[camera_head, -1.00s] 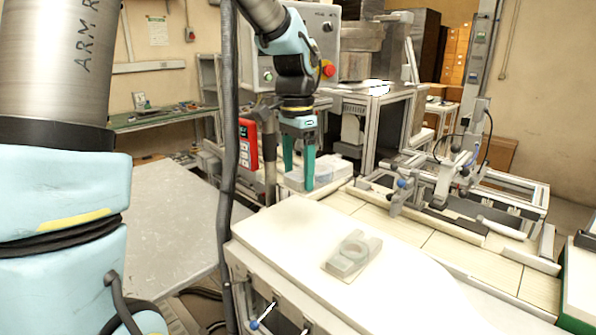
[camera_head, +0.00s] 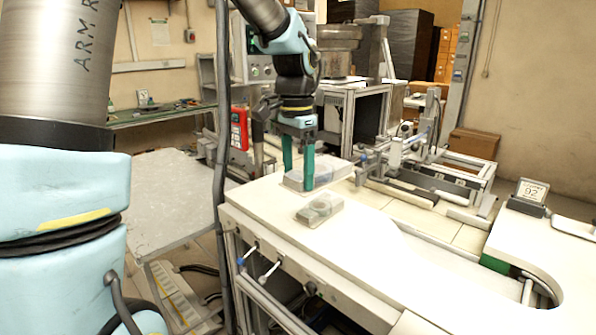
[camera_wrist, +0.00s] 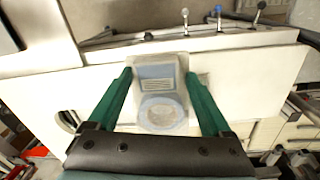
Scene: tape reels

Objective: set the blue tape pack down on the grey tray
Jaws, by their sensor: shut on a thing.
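My gripper (camera_head: 299,184) points straight down, its green fingers shut on a clear, pale bluish pack (camera_head: 333,174). A small grey tray-like piece (camera_head: 320,209) with a round hollow lies on the white table, just below and right of the pack in the head view. I cannot tell the pack's height above the table, or separate the tray from it in the wrist view.
The white table (camera_head: 350,249) is bare around the grey piece. Levers (camera_head: 268,271) stick out along its front edge. A metal fixture (camera_head: 420,150) stands behind to the right, and a small display (camera_head: 530,191) stands at the far right.

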